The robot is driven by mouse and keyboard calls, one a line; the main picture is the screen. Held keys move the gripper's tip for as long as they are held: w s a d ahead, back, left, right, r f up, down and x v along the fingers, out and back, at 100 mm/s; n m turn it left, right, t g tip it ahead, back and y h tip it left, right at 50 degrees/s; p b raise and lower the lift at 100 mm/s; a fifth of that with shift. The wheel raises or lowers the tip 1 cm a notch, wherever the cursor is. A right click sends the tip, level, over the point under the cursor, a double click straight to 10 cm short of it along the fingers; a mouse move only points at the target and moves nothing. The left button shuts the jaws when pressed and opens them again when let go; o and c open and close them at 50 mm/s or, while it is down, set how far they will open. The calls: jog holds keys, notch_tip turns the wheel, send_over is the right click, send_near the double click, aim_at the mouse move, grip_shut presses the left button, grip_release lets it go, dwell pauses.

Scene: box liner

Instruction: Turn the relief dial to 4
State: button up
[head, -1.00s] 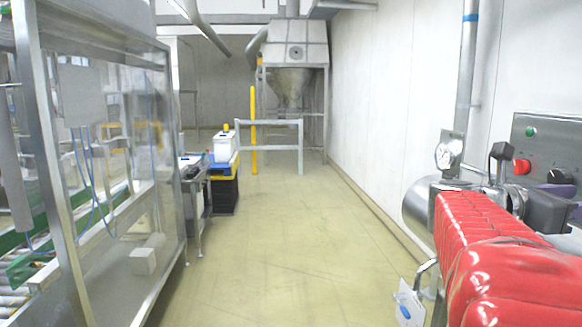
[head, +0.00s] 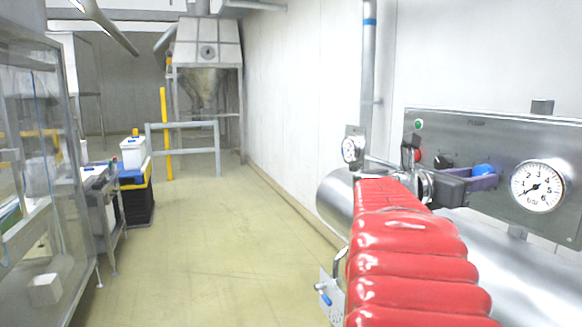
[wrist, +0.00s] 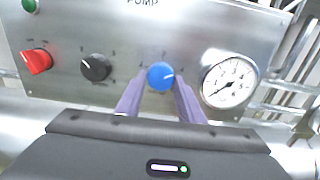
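A blue dial (wrist: 160,76) sits on the steel panel in the wrist view, below the top centre. Its white mark points right and slightly up; the small numbers around it are hard to read. It is probably the relief dial, but I cannot read that label. The dial also shows in the head view (head: 484,169), partly behind my gripper. My gripper (wrist: 161,82) has its purple fingers parted, one on each side of the dial. No firm contact is clear.
The panel (head: 460,128) also carries a black knob (wrist: 96,67), a red knob (wrist: 37,61), a green button (wrist: 30,5) and a round gauge (wrist: 229,79) right of the blue dial. A steel cylinder (head: 335,195) lies below.

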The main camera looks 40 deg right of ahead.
jog(key=c, duration=0.6)
jog(key=shift+o, duration=0.2)
jog(key=shift+m, duration=0.9)
jog(key=o, duration=1.1)
jog(key=shift+c, duration=0.2)
jog(key=v, duration=1.3)
jog(key=shift+w+a, duration=0.2)
jog(key=shift+a, duration=0.15)
